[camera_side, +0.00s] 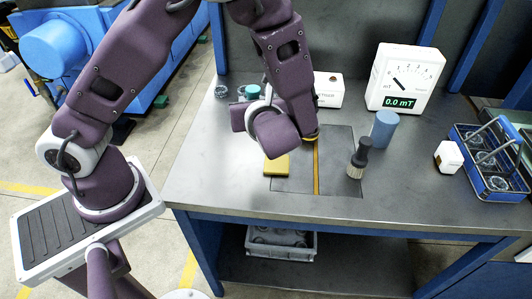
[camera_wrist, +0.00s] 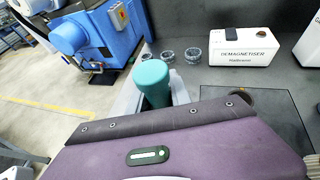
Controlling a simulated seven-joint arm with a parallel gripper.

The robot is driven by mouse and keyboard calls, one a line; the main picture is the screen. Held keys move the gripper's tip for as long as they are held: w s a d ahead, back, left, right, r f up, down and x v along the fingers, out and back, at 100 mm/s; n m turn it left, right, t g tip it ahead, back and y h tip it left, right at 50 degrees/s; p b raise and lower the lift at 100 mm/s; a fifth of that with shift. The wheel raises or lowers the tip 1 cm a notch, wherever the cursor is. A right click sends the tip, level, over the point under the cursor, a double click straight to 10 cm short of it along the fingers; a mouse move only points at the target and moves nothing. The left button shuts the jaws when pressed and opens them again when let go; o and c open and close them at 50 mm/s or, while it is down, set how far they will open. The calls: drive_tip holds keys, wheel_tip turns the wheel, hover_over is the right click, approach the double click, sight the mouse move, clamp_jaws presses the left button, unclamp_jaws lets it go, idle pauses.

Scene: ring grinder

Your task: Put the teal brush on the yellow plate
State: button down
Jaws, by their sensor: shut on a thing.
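The teal brush (camera_side: 253,91) shows at the back left of the bench in the side view, just behind my wrist. Its rounded teal end (camera_wrist: 152,82) stands up beyond my purple hand in the wrist view; its lower part is hidden. The yellow plate (camera_side: 276,165) lies flat on the bench, in front of my wrist and apart from the brush. Nothing shows on the plate.
Metal rings (camera_wrist: 192,56) and a white demagnetiser (camera_wrist: 240,47) stand at the back. A meter (camera_side: 404,78), blue cylinder (camera_side: 383,130), dark brush (camera_side: 359,158), white block (camera_side: 448,155) and blue basket (camera_side: 492,185) stand to the right. The bench front is clear.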

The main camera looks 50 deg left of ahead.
drive_tip(key=w+d+m+t, duration=0.1)
drive_tip(key=w+d+t, duration=0.15)
drive_tip(key=d, duration=0.25)
hover_over(277, 164)
drive_tip(key=w+a, duration=0.2)
drive_tip(key=a, duration=0.1)
drive_tip(key=shift+m+g+h, duration=0.3)
drive_tip(key=shift+g+h, duration=0.05)
drive_tip(key=shift+h, duration=0.05)
wheel_tip(277, 164, down, 9)
drive_tip(key=shift+s+d+f, duration=0.1)
drive_tip(key=shift+d, duration=0.05)
drive_tip(key=c, duration=1.2)
unclamp_jaws()
